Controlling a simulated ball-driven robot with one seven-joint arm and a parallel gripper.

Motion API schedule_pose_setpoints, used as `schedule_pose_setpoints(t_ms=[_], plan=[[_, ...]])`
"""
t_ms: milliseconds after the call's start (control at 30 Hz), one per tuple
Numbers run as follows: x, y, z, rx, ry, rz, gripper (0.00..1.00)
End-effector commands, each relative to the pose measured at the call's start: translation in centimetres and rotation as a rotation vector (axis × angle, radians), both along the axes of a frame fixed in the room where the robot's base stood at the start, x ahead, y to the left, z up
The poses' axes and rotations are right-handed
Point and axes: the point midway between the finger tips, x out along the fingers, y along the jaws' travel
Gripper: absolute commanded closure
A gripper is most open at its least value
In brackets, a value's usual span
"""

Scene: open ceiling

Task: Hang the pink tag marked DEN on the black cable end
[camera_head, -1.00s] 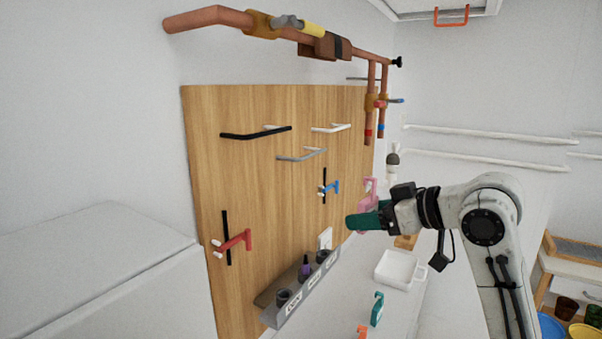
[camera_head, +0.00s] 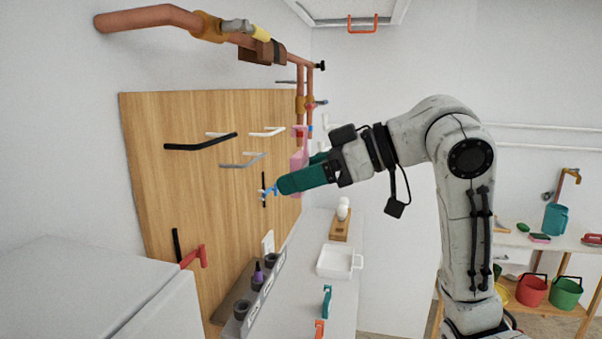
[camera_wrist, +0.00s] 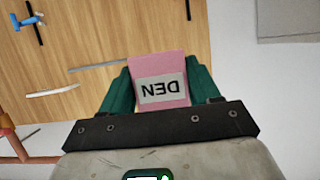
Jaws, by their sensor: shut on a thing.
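The pink tag (camera_wrist: 162,68) sits between the teal fingers of my gripper (camera_wrist: 160,80), its label DEN upside down in the wrist view. In the head view the tag (camera_head: 298,160) shows beyond my gripper (camera_head: 290,180), partly hidden by the fingers. The black cable end (camera_head: 200,142) is a bent black rod high on the left of the wooden board. My gripper is to the right of it and lower in the head view, apart from it. A dark rod (camera_wrist: 188,9) at the wrist view's top edge may be the same one.
The wooden board (camera_head: 150,200) also bears a white rod (camera_head: 267,132), a grey rod (camera_head: 242,161), a blue lever (camera_head: 269,191) and a red lever (camera_head: 195,256). Copper pipes (camera_head: 150,15) run above. A white tray (camera_head: 337,273) stands on the counter below.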

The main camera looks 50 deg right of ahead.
Motion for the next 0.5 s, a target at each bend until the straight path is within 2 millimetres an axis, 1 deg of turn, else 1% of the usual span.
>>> schedule_pose_setpoints(t_ms=[500], plan=[[3.4, 1.4, 0.0, -0.001, 0.001, 0.002, 0.68]])
